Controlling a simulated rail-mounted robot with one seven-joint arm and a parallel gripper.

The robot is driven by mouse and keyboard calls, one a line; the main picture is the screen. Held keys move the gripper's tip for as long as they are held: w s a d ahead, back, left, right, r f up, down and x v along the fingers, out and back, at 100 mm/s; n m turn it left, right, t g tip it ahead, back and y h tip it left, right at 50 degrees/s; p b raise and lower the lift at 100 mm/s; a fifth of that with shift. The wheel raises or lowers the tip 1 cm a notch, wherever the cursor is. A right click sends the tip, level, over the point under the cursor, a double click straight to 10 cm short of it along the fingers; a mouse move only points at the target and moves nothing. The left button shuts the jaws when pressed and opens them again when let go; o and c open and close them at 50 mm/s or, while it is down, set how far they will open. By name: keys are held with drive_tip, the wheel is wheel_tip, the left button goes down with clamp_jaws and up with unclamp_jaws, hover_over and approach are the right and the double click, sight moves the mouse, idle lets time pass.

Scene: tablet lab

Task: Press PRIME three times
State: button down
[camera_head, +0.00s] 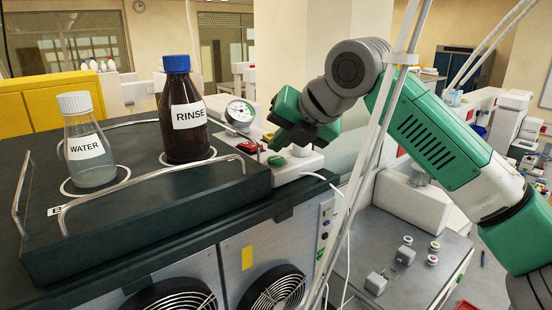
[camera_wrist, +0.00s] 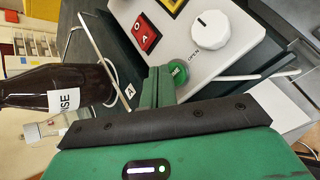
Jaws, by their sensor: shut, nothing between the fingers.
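My gripper (camera_head: 281,141) is shut and empty, pointing down at the panel. In the wrist view the shut green fingertips (camera_wrist: 160,74) are right beside the button and overlap its left edge. I cannot tell whether they touch it.
A red rocker switch (camera_wrist: 145,34) and a white knob (camera_wrist: 211,30) marked OPEN share the panel. The brown RINSE bottle (camera_head: 183,112) and clear WATER bottle (camera_head: 88,145) stand on the dark railed top (camera_head: 130,210). A round gauge (camera_head: 239,113) stands behind the panel.

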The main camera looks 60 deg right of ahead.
sight(279, 161)
drive_tip(key=shift+f, duration=0.35)
drive_tip(key=shift+f, duration=0.45)
idle(0.4)
drive_tip(key=shift+r, duration=0.1)
drive_tip(key=shift+r+p, duration=0.75)
drive_tip(key=shift+p, duration=0.15)
drive_tip(key=shift+r, duration=0.1)
wheel_tip(279, 161, up, 5)
drive_tip(key=p, duration=0.5)
idle(2.3)
